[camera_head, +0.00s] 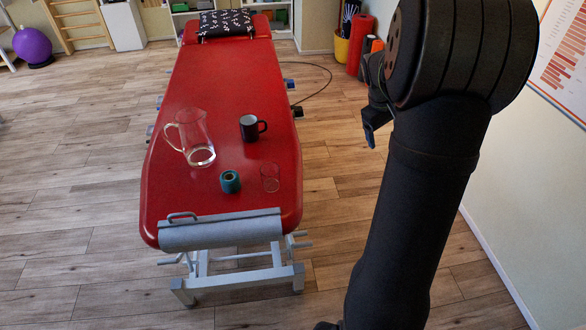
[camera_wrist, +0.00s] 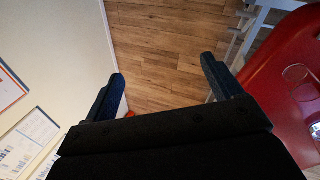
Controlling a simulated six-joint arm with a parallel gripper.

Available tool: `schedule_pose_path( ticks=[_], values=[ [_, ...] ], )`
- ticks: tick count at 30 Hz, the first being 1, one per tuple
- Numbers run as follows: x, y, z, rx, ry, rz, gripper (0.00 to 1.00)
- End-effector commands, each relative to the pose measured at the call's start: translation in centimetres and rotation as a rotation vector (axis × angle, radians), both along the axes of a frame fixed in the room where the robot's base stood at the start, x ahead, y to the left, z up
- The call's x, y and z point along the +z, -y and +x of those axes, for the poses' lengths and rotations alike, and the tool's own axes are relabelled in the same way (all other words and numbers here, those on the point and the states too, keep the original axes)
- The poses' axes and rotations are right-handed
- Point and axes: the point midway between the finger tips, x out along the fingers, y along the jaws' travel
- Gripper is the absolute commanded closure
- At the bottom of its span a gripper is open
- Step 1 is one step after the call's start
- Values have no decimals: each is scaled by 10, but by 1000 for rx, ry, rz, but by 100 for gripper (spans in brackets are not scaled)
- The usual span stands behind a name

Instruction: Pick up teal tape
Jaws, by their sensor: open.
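The teal tape (camera_head: 230,181) is a small roll standing on the near part of the red treatment table (camera_head: 222,80) in the head view. It does not show in the wrist view. My gripper (camera_head: 369,132) is to the right of the table and well apart from the tape, partly hidden behind my own arm. In the wrist view my gripper (camera_wrist: 164,75) has its two fingers wide apart with nothing between them, over the wooden floor.
A clear glass (camera_head: 270,178) stands just right of the tape. A dark mug (camera_head: 252,128) and a glass pitcher (camera_head: 192,136) stand behind it. A paper roll (camera_head: 220,231) lies across the table's near end. A wall (camera_head: 520,180) is at the right.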

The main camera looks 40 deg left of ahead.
Motion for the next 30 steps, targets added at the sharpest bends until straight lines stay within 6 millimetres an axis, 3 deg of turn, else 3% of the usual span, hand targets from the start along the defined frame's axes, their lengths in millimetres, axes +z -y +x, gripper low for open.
schedule_pose_path(
  ticks=[1, 5, 8, 12, 15, 18, 22, 26, 30],
  values=[
    [-7, -39, -3, 20, -17, 17, 16],
    [-20, -130, -21, 49, -66, 65, 16],
    [-32, -199, -47, 74, -109, 94, 16],
    [-51, -290, -100, 108, -179, 124, 16],
    [-63, -345, -143, 132, -226, 138, 16],
    [-73, -385, -183, 151, -266, 145, 16],
    [-82, -414, -217, 165, -300, 146, 16],
    [-89, -423, -230, 168, -312, 147, 16],
    [-111, -423, -230, 167, -314, 144, 16]
  ],
)
